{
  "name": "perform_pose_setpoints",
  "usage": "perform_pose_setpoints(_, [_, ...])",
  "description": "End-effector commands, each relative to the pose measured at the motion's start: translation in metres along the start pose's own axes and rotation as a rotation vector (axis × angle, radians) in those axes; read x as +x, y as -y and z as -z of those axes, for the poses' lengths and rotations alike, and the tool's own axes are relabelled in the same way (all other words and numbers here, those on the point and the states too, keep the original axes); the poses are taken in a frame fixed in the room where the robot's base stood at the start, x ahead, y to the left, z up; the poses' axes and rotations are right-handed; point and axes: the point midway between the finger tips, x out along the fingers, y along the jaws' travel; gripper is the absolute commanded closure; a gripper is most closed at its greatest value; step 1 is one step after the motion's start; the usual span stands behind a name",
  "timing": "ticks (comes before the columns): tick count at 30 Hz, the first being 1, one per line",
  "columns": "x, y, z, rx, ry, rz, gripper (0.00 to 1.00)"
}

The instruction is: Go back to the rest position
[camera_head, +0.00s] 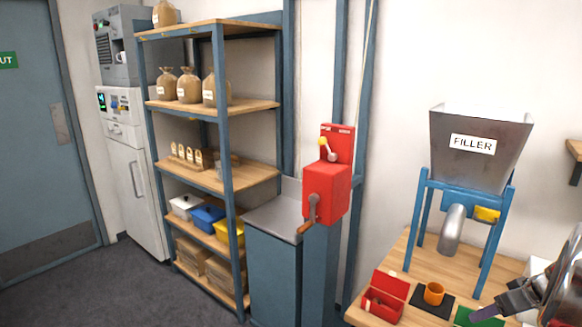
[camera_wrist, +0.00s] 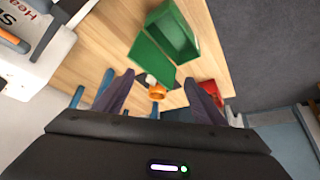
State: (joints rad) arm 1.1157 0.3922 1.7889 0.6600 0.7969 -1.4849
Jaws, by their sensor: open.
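My gripper (camera_head: 490,312) is at the lower right edge of the head view, over the wooden bench (camera_head: 398,262). Its two fingers also show in the wrist view (camera_wrist: 160,78), spread apart with nothing held between them. Below and beyond them in that view are an orange cup (camera_wrist: 157,93), a green open box (camera_wrist: 184,42) and part of a red box (camera_wrist: 211,90). In the head view the orange cup (camera_head: 434,294) stands on a dark mat (camera_head: 430,308), beside the open red box (camera_head: 384,304). Most of my arm is out of view.
The filler (camera_head: 478,165) stands on blue legs on the bench, its spout pointing down. A white machine lettered "Heat" (camera_wrist: 35,60) is at the wrist view's left. A red crank box (camera_head: 326,190) is on a blue post. Shelves (camera_head: 215,105) hold sacks and bins. Grey floor lies front left.

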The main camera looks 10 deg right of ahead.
Motion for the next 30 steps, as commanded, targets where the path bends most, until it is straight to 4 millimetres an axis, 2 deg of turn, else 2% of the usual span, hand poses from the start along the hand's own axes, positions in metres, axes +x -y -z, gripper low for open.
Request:
perform_pose_setpoints(4, [-0.001, -0.001, -0.001, 0.002, 0.000, -0.001, 0.36])
perform_pose_setpoints(17, [-0.012, 0.047, 0.028, -0.006, 0.018, 0.017, 0.36])
perform_pose_setpoints(23, [-0.022, 0.088, 0.047, -0.017, 0.033, 0.030, 0.36])
perform_pose_setpoints(26, [-0.030, 0.120, 0.060, -0.026, 0.043, 0.038, 0.36])
perform_pose_setpoints(30, [-0.044, 0.172, 0.074, -0.036, 0.062, 0.049, 0.36])
